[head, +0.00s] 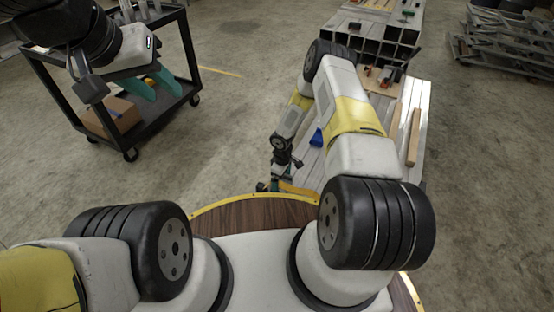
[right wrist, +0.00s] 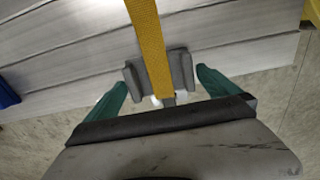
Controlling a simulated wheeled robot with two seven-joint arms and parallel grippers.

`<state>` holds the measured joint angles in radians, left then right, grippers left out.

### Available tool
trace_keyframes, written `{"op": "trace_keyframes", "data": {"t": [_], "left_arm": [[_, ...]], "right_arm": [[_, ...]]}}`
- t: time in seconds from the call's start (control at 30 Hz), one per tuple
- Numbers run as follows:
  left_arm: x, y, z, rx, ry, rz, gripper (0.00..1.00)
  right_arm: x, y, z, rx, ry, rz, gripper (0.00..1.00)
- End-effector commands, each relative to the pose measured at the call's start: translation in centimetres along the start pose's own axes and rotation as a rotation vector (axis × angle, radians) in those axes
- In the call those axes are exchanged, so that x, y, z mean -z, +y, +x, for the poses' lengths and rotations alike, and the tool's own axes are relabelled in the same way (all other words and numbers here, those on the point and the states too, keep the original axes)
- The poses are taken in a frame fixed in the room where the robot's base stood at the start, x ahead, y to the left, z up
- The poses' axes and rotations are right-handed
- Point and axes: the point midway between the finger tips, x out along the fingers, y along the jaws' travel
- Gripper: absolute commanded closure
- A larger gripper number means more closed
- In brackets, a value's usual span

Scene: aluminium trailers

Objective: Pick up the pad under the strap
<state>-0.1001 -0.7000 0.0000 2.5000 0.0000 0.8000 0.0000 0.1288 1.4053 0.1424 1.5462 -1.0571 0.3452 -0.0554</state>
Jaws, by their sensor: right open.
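The grey pad (right wrist: 160,72) is a small angled piece at the edge of the aluminium stock in the right wrist view. A yellow strap (right wrist: 148,35) runs down over its middle; the strap also shows in the head view (head: 298,189). My right gripper (right wrist: 163,88) is open, with one green finger on each side of the pad and visible gaps to it. In the head view my right gripper (head: 272,185) is small and mostly hidden beyond my base. My left gripper (head: 160,90) is at the upper left, teal fingers apart, empty, over the black cart.
The aluminium stock (head: 317,165) lies beyond my base, with a blue object (head: 317,137) and a wooden bar (head: 413,137) on it. The black cart (head: 62,94) holds a cardboard box (head: 112,116). Square tubes (head: 372,47) are stacked behind. The floor between is clear.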

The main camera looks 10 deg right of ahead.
Motion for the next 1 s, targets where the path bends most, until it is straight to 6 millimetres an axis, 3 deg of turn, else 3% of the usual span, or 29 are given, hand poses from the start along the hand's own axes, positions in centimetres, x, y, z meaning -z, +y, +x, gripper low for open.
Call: {"op": "trace_keyframes", "data": {"t": [0.13,0.37,0.63,1.0], "left_arm": [[0.00,0.00,0.00,0.000,0.000,0.000,0.64],[0.00,0.00,0.00,0.000,0.000,0.000,0.64],[0.00,0.00,0.00,0.000,0.000,0.000,0.64],[0.00,0.00,0.00,0.000,0.000,0.000,0.64]], "right_arm": [[0.02,0.00,1.54,0.000,0.001,-0.001,0.00],[0.03,0.02,1.70,-0.001,0.001,-0.001,0.00],[0.02,0.02,1.68,-0.001,0.000,-0.001,0.49],[0.05,0.09,1.20,-0.002,0.001,-0.001,0.52]]}}
